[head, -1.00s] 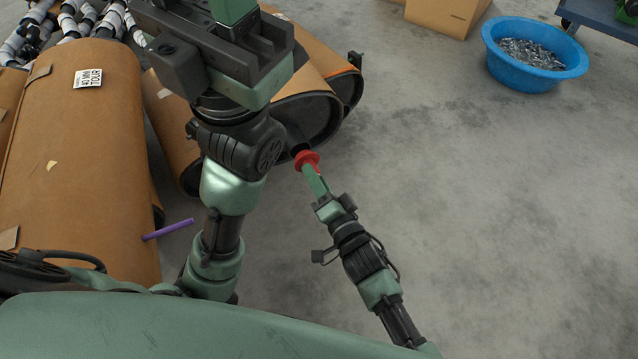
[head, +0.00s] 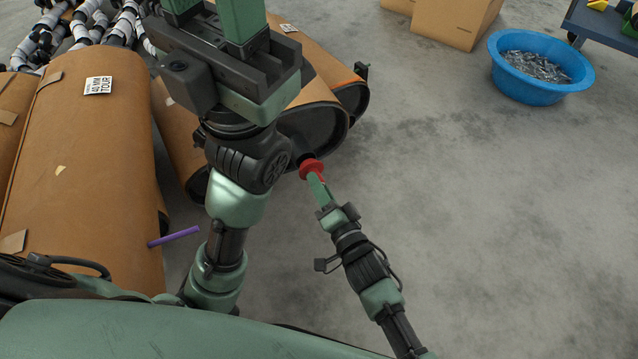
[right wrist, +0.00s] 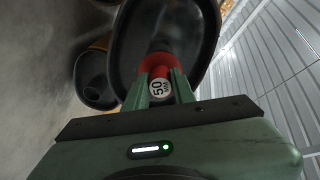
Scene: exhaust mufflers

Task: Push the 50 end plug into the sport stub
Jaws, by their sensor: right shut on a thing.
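The red 50 end plug (head: 312,169) has a wide flange; its white "50" label faces the camera in the right wrist view (right wrist: 159,87). My right gripper (head: 318,186) is shut on the plug's narrow end. The flange is right at a short dark stub (right wrist: 160,47) on the black end cap of a brown muffler (head: 318,128). The flange hides the stub's mouth, so I cannot tell how deep the plug sits. My left gripper (head: 212,14) is raised in front of the mufflers, with its fingers apart and its tips out of frame.
Another brown muffler (head: 100,180) lies at left, with a purple rod (head: 174,237) at its side. A blue tub of metal parts (head: 540,75), cardboard boxes (head: 455,25) and a blue cart (head: 605,25) stand at the back right. The floor right of my right arm is clear.

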